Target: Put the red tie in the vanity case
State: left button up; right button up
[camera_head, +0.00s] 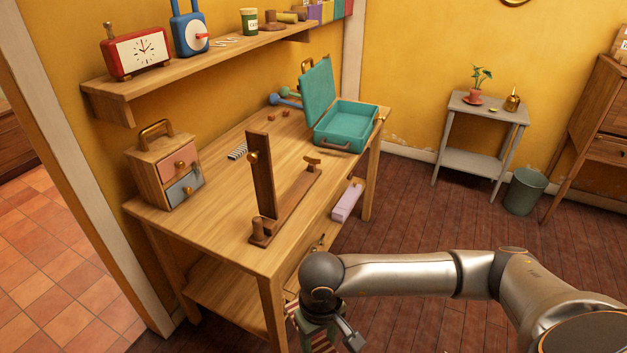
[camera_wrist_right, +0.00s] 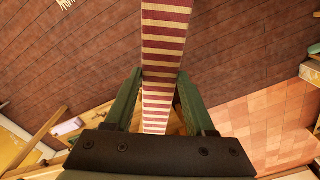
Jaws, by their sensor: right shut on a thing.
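The vanity case (camera_head: 347,126) is teal and stands open at the far end of the wooden table, its lid (camera_head: 318,90) raised. My right gripper (camera_wrist_right: 160,76) is shut on the red tie (camera_wrist_right: 166,35), which has red and cream stripes and runs between the two green fingers. In the head view the right gripper (camera_head: 322,328) is low in front of the table's near side, well away from the case. Part of the striped tie (camera_head: 293,318) shows beside it; the rest is hidden. My left gripper is not in view.
On the wooden table (camera_head: 222,228) are a small drawer box (camera_head: 165,170), a dark wooden stand (camera_head: 262,180) and blue dumbbells (camera_head: 284,97). A shelf (camera_head: 200,62) with clocks hangs above.

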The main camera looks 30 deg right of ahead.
aim_at(347, 131)
jog(key=l+u, duration=0.15)
jog(key=u, duration=0.3)
jog(key=l+u, duration=0.1)
jog(key=u, duration=0.35)
jog(key=l, duration=2.05)
jog(key=k+l, duration=0.1)
jog(key=l, duration=1.9)
jog(key=i+l, duration=0.15)
jog(key=l, duration=0.2)
jog(key=i, duration=0.35)
